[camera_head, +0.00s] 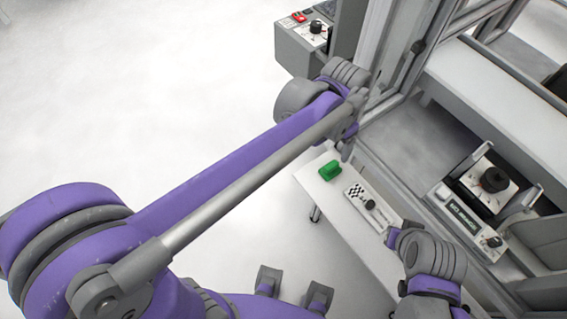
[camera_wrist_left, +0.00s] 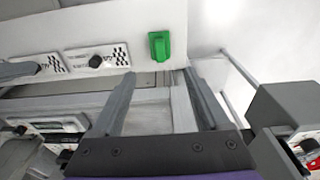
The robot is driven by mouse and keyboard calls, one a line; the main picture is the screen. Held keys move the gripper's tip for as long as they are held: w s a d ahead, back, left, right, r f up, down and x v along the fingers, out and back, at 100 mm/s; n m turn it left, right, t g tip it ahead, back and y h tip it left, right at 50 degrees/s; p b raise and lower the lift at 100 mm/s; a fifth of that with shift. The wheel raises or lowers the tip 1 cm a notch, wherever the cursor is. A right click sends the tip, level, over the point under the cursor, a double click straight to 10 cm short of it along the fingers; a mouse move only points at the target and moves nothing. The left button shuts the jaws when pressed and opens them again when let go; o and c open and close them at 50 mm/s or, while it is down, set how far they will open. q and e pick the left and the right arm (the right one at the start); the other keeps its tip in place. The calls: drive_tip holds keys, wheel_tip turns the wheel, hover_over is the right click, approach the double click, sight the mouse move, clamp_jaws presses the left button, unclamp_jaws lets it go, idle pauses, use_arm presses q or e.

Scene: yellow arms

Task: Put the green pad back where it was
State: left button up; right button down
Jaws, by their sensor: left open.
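The green pad (camera_head: 330,170) sits near the far left end of a narrow white table (camera_head: 343,222). It also shows in the left wrist view (camera_wrist_left: 159,46), past the fingertips. My left gripper (camera_head: 346,150) is above and just beyond the pad in the head view, apart from it. In the left wrist view its two fingers (camera_wrist_left: 162,75) are spread, with nothing between them. My right gripper (camera_head: 393,238) is by the table's right side; its jaws are too hidden to tell their state.
A white panel with a checker pattern and black knob (camera_head: 369,204) lies beside the pad on the table. A metal frame (camera_head: 385,90) stands just behind my left gripper. A box with a black dial (camera_head: 494,180) is at right. Open floor lies left.

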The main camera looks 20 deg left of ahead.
use_arm(q)
drive_tip(key=s+a+f+n+t, duration=0.2)
drive_tip(key=s+a+n, duration=0.1)
drive_tip(key=s+a, duration=0.4)
drive_tip(key=s+a+f+n+t, duration=0.2)
drive_tip(key=s+a+f+n, duration=0.1)
drive_tip(key=s+a, duration=0.5)
drive_tip(key=shift+a+f+n+y, duration=0.35)
drive_tip(key=shift+a+n, duration=0.25)
drive_tip(key=shift+a, duration=0.3)
drive_tip(key=shift+w+r+p, duration=0.3)
drive_tip(key=shift+r+p, duration=0.25)
drive_tip(key=shift+r, duration=0.15)
drive_tip(key=shift+s, duration=0.1)
